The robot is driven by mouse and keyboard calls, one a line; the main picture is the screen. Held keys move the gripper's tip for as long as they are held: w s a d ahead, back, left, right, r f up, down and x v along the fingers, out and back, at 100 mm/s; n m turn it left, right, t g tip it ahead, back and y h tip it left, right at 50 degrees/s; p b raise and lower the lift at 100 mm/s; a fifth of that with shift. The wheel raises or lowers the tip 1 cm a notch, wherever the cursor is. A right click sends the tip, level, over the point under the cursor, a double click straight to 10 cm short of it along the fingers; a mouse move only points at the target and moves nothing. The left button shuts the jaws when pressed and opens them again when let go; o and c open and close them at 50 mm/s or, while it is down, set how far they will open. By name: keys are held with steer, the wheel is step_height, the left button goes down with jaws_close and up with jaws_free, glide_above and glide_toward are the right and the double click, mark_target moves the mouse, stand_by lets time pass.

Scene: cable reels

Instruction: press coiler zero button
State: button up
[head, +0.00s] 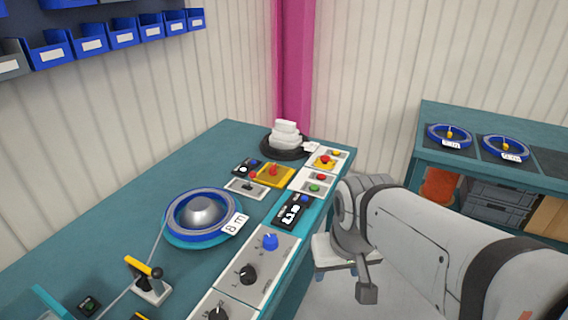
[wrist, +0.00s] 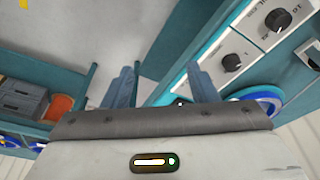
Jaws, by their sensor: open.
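A black display unit (head: 292,212) with lit digits sits in the bench's front control strip, with a small blue button (head: 304,198) at its upper right. Another small black unit (head: 246,167) with a blue button (head: 254,162) lies farther back. I cannot read which button is labelled coiler zero. A blue coil (head: 201,215) with a grey hub and a white tag lies on the bench. My gripper (wrist: 162,88) is open and empty. In the head view it (head: 337,273) hangs right of the bench edge, pointing down, apart from the buttons.
Behind are red and green buttons (head: 316,182), a yellow unit (head: 272,174) and a dark round plate (head: 285,153) with white blocks. A second bench (head: 430,112) stands right.

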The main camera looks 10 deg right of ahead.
jaws_close()
stand_by(0.3)
stand_by(1.1)
